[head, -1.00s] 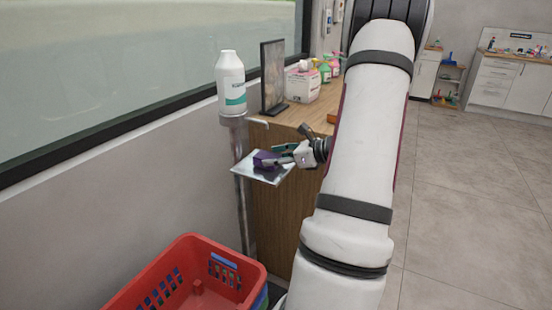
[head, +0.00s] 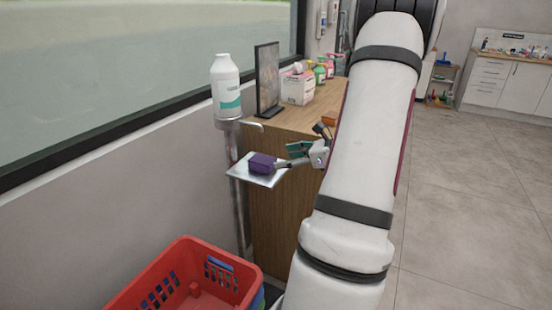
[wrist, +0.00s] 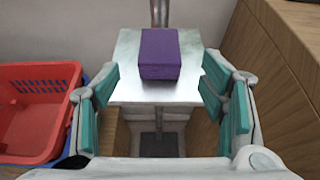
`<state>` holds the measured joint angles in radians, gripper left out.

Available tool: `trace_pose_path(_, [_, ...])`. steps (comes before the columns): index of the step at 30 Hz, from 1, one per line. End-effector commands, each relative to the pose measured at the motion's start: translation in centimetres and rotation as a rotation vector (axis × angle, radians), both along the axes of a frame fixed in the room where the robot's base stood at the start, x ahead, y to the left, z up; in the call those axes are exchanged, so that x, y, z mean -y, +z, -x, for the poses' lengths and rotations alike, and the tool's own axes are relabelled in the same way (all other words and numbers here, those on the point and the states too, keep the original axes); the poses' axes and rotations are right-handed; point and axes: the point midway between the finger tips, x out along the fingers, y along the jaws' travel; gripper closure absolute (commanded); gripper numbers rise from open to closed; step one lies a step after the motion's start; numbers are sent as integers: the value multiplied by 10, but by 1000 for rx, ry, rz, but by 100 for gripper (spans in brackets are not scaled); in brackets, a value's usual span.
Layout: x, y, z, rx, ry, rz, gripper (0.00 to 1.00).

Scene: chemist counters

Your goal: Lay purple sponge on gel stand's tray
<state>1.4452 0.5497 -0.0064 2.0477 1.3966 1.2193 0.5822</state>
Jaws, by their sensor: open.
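The purple sponge (head: 262,163) lies flat on the gel stand's square metal tray (head: 243,174). In the wrist view the sponge (wrist: 160,55) sits on the far middle part of the tray (wrist: 125,84), inside its edges. The gel stand (head: 236,200) has a grey pole and carries a white bottle (head: 227,88) above the tray. My gripper (head: 287,157) is open and empty to the right of the sponge. In the wrist view its teal finger pads (wrist: 160,105) are spread wide on the near side of the sponge, apart from it.
A wooden counter (head: 285,215) stands right beside the tray, with a dark framed panel (head: 267,80), a box (head: 297,88) and pump bottles on top. A wall and window run along the left.

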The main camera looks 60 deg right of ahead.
Motion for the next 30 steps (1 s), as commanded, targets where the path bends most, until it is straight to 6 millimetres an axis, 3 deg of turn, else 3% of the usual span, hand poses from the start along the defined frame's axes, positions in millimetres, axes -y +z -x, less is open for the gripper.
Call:
trace_pose_path(3, [2, 10, 23, -1, -3, 1, 35])
trace_pose_path(9, [4, 20, 47, 0, 0, -1, 35])
trace_pose_path(16, [3, 23, 54, -1, 2, 0, 35])
trace_pose_path(19, [-9, 29, 43, -10, 53, 24, 35])
trace_pose_path(23, [-65, 51, 6, -48, 259, 128, 35])
trace_pose_path(27, [-165, 79, -29, -98, 615, 318, 35])
trace_pose_path(30, [-236, 92, -34, -122, 874, 472, 35])
